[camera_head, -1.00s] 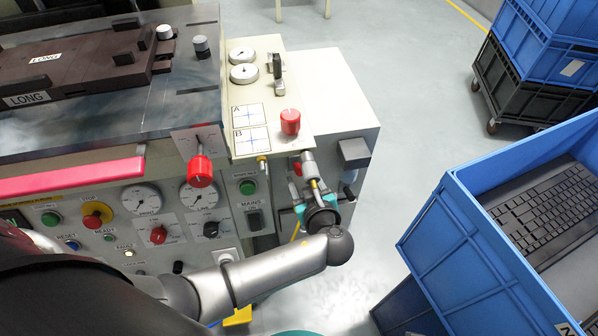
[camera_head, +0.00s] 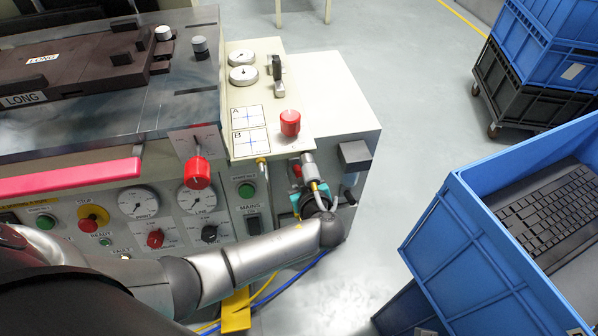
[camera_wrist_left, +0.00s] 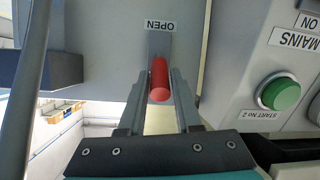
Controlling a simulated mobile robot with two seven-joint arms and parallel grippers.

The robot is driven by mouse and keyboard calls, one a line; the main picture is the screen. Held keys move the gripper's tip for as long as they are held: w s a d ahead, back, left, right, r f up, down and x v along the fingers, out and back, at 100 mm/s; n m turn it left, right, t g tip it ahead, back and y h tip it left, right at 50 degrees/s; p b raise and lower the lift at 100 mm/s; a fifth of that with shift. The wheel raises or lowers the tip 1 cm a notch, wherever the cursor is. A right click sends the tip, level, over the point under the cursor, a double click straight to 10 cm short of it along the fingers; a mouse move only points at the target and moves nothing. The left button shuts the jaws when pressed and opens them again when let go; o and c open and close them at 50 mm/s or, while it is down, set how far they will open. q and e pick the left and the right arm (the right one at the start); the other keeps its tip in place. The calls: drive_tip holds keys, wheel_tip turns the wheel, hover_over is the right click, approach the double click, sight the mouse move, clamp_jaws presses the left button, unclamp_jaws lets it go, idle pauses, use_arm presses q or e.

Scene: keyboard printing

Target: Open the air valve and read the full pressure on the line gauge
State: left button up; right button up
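The red air valve handle (camera_wrist_left: 159,82) points toward the camera in the left wrist view, below an upside-down OPEN label (camera_wrist_left: 160,26). My left gripper (camera_wrist_left: 160,78) has its fingers on either side of the handle, spread slightly wider than it; firm contact is not visible. In the head view my left gripper (camera_head: 308,190) is at the right end of the machine front, partly hidden by my wrist. Only a bit of the red handle (camera_head: 296,170) shows there. The line gauge (camera_head: 197,198) is a white dial left of the MAINS panel; its needle is too small to read. My right gripper is out of view.
A green start button (camera_wrist_left: 279,93) is right of the fingers. A large red knob (camera_head: 197,173) sticks out above the line gauge. A print gauge (camera_head: 138,202) is left of it. A blue crate (camera_head: 480,262) with keyboards stands at the right, with open floor between.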

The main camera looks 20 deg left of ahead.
use_arm(q)
clamp_jaws()
idle(1.0)
